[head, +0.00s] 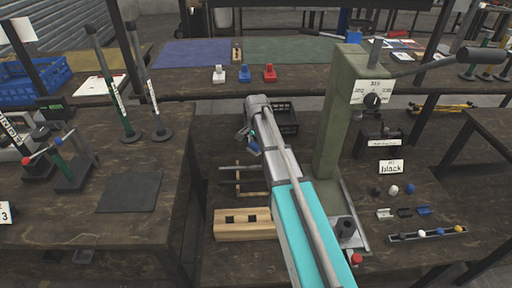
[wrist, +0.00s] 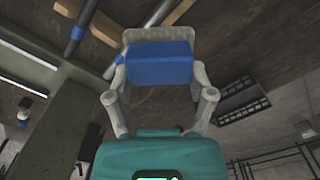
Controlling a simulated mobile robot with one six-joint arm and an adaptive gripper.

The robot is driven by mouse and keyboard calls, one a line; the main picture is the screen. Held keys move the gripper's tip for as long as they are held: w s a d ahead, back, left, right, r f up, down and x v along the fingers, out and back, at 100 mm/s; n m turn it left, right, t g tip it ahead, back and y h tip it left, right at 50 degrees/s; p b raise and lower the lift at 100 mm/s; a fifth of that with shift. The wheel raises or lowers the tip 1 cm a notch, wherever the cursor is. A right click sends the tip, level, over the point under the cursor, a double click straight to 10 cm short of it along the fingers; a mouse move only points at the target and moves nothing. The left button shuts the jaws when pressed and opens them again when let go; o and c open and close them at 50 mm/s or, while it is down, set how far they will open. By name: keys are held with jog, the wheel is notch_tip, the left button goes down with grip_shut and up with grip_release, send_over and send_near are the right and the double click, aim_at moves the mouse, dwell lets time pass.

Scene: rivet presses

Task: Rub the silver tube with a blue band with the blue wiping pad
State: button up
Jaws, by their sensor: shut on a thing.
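My gripper (wrist: 158,85) is shut on the blue wiping pad (wrist: 160,64), which sits between its fingers in the wrist view. In the head view the pad (head: 253,147) shows small at the end of my arm, above the dark bench. A tube with a blue band (wrist: 76,32) lies at the upper left of the wrist view, apart from the pad. A second, lighter tube (wrist: 140,35) lies closer to the pad; part of it is hidden behind the gripper. In the head view the thin tubes (head: 238,181) are too small to tell apart.
A wooden block with dark slots (head: 245,224) lies in front of the tubes. A green press column (head: 342,130) stands right of my arm. A black slotted bin (head: 286,120) stands behind the gripper. Three coloured stamps (head: 244,74) stand on the back table.

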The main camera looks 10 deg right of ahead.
jog(key=shift+d+f, duration=0.15)
dwell(0.4)
notch_tip(320, 180, down, 8)
jog(key=b, duration=0.8)
jog(key=shift+a+r, duration=0.25)
jog(key=shift+a, duration=0.05)
jog(key=shift+w+a, duration=0.2)
jog(key=shift+a, duration=1)
jog(key=shift+w+a, duration=0.25)
jog(key=shift+a, duration=0.9)
jog(key=shift+w+a, duration=0.2)
jog(key=shift+a, duration=1)
jog(key=shift+s+d, duration=0.2)
jog(key=shift+d, duration=0.85)
jog(key=shift+s+d, duration=0.15)
jog(key=shift+d, duration=0.9)
jog(key=shift+s+d, duration=0.2)
jog(key=shift+d, duration=0.85)
jog(key=r+p, duration=0.1)
jog(key=d+r+p, duration=0.1)
jog(key=p, duration=0.1)
jog(key=shift+s+d+r, duration=0.1)
jog(key=shift+d+r, duration=0.15)
notch_tip(320, 180, up, 5)
jog(key=p, duration=0.5)
jog(key=shift+a, duration=0.1)
